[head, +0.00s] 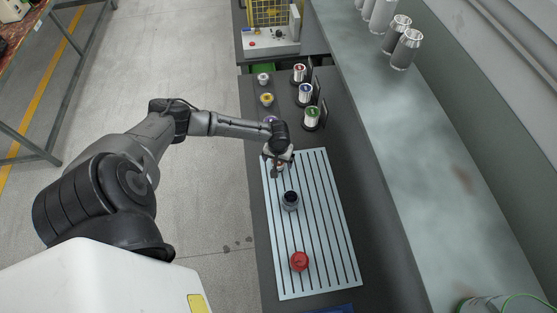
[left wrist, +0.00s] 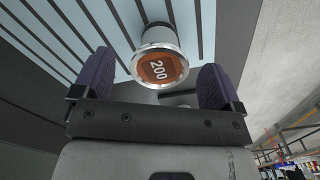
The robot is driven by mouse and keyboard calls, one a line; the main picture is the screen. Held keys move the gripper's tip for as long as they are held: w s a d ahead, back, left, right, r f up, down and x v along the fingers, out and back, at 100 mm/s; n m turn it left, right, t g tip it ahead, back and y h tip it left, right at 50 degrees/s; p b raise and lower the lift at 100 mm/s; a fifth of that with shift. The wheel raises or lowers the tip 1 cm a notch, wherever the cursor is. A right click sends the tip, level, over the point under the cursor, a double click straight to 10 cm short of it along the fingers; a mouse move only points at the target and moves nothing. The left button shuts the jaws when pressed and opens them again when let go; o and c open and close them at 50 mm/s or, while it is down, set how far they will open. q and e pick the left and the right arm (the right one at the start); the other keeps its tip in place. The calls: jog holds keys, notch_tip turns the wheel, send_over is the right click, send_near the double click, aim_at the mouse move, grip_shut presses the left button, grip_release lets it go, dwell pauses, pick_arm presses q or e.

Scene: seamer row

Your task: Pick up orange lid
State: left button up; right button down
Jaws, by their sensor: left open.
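The orange lid (left wrist: 159,68), marked "200" and ringed by a silver rim, shows in the left wrist view on top of a pale, silvery cylinder over the slatted light-blue board (head: 325,215). My left gripper (head: 278,163) is open above the far end of this board. In the left wrist view, its two dark purple fingers stand apart, one on each side of the lid, with gaps on both sides. Nothing is held. In the head view the gripper mostly hides the lid. My right gripper is not in view.
A dark-topped jar (head: 289,201) and a red round piece (head: 300,261) are nearer on the board. Small round pieces, including a yellow one (head: 266,99), and several cans, including a green one (head: 312,117), stand beyond. The board's right side is clear.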

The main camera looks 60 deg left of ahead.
pick_arm(q)
jog(key=shift+f, duration=0.1)
dwell(0.3)
jog(key=c, duration=1)
